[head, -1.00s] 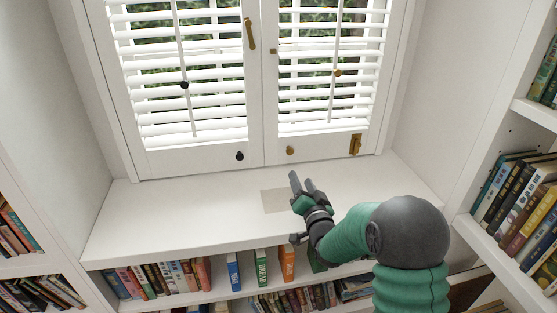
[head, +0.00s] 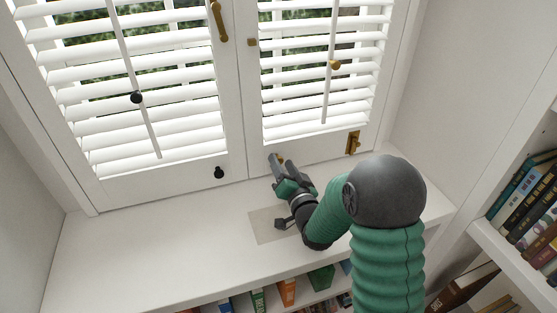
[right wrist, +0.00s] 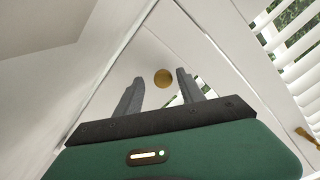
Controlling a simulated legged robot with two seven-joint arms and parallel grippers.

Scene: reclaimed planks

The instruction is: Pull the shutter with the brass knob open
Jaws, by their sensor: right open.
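The right shutter (head: 312,150) has white slats and a small round brass knob (head: 281,160) low on its frame. It looks closed, in line with the left shutter (head: 170,180). My right gripper (head: 277,164) is open, close in front of the knob and partly covering it in the head view. In the right wrist view the brass knob (right wrist: 163,78) appears between the two grey fingers, near the tips. I cannot tell whether they touch it. My left gripper is not in view.
The left shutter has a dark knob (head: 219,172). A brass latch (head: 353,142) sits at the right shutter's lower right, and a brass handle (head: 218,20) is higher up. The white sill (head: 130,240) is clear apart from a greyish patch (head: 266,228). Bookshelves stand below and right.

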